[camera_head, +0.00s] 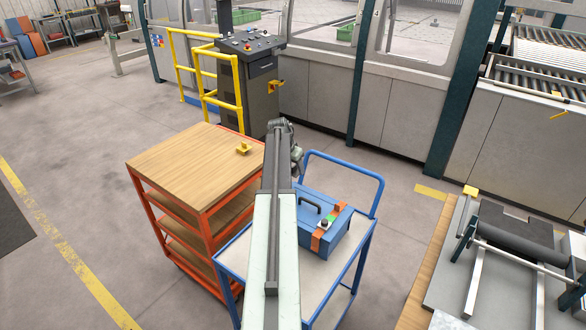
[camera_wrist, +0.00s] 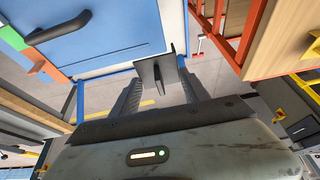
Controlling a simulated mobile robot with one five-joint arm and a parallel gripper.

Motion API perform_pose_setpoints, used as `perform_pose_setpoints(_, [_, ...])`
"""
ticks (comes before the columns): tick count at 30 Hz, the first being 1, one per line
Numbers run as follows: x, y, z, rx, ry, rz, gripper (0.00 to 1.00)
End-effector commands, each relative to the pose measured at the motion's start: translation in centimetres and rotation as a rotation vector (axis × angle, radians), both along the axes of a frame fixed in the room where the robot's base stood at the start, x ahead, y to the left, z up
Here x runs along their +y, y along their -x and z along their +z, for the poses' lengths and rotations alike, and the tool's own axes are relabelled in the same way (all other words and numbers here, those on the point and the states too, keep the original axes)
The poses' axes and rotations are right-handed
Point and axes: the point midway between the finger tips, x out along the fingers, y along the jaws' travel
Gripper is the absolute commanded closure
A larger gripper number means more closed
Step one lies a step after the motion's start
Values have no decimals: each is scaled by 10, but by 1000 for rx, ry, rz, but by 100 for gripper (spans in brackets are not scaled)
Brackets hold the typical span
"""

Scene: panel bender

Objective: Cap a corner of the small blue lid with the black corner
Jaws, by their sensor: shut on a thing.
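In the wrist view my gripper (camera_wrist: 158,82) is shut on the black corner (camera_wrist: 152,74), a small dark angled piece held between the two fingertips. The blue lid (camera_wrist: 110,35) with a dark handle lies just beyond it at the upper left. The black corner looks close to the lid's edge, but I cannot tell whether they touch. In the head view the lid (camera_head: 338,238) belongs to a blue case on a blue trolley, with orange, green and white parts on it. My arm covers the case's left part, and the fingertips and black corner cannot be made out there.
An orange cart with a wooden top (camera_head: 180,160) stands left of the trolley (camera_head: 235,258), bearing a small yellow piece (camera_head: 243,148). The trolley's blue handle (camera_head: 345,168) rises behind the case. A workbench (camera_head: 425,270) stands at right. Open floor (camera_head: 80,180) lies left.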

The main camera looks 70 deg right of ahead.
Motion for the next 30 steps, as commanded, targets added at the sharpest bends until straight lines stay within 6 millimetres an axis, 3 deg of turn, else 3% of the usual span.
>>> perform_pose_setpoints(21, [1, -2, -60, 0, 0, 2, 85])
perform_pose_setpoints(30, [1, -2, -63, 0, 0, 3, 85])
